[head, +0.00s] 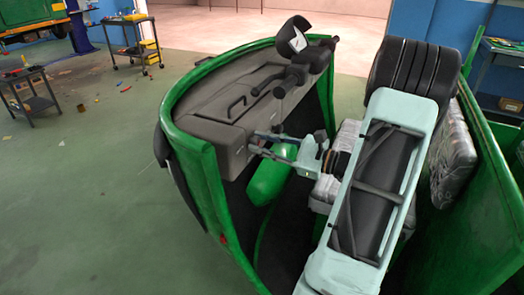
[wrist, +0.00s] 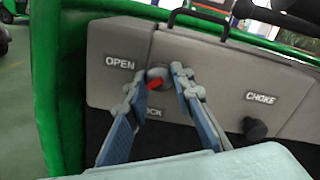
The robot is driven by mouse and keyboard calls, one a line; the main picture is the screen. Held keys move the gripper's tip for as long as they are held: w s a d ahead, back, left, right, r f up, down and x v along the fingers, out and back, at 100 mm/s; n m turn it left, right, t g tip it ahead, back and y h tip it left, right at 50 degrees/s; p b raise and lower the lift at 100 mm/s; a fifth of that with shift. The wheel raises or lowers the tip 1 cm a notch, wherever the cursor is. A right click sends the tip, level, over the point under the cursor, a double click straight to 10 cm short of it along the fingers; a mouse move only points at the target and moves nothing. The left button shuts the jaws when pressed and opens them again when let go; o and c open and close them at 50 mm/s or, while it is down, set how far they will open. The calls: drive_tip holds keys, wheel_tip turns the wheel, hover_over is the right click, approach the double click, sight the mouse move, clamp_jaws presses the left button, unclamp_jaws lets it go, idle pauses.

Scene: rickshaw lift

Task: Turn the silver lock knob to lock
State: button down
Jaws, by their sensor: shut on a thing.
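The silver lock knob (wrist: 158,74) sits on the grey dash panel (wrist: 200,55) in the wrist view, between the words OPEN, at its upper left, and LOCK, below it and partly covered by a finger. A red mark shows on the knob's lower left side. My gripper (wrist: 159,71) has one finger on each side of the knob and is shut on it. In the head view my gripper (head: 258,142) reaches the right face of the dash, and the knob cannot be made out there.
A black choke knob (wrist: 255,128) sticks out at the lower right of the panel. A dark handle (wrist: 198,18) rises above it. The green rickshaw body (head: 205,165) curves around the dash. A green cylinder (head: 268,182) lies below my gripper. Tool carts (head: 135,50) stand farther back.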

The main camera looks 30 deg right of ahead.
drive_tip(key=n+b, duration=0.3)
drive_tip(key=b, duration=0.1)
drive_tip(key=n+b, duration=0.1)
drive_tip(key=n, duration=0.1)
drive_tip(key=shift+f+n+b, duration=0.3)
drive_tip(key=shift+b, duration=0.1)
drive_tip(key=shift+r+n+b, duration=0.1)
drive_tip(key=shift+n+b, duration=1)
drive_tip(key=shift+b, duration=0.15)
drive_tip(key=shift+d+r+n+b, duration=0.1)
drive_tip(key=shift+r+n+b, duration=0.05)
drive_tip(key=shift+n+b, duration=0.7)
drive_tip(key=shift+r, duration=0.1)
drive_tip(key=c, duration=1.7)
unclamp_jaws()
drive_tip(key=shift+o, duration=0.2)
drive_tip(key=v, duration=1.2)
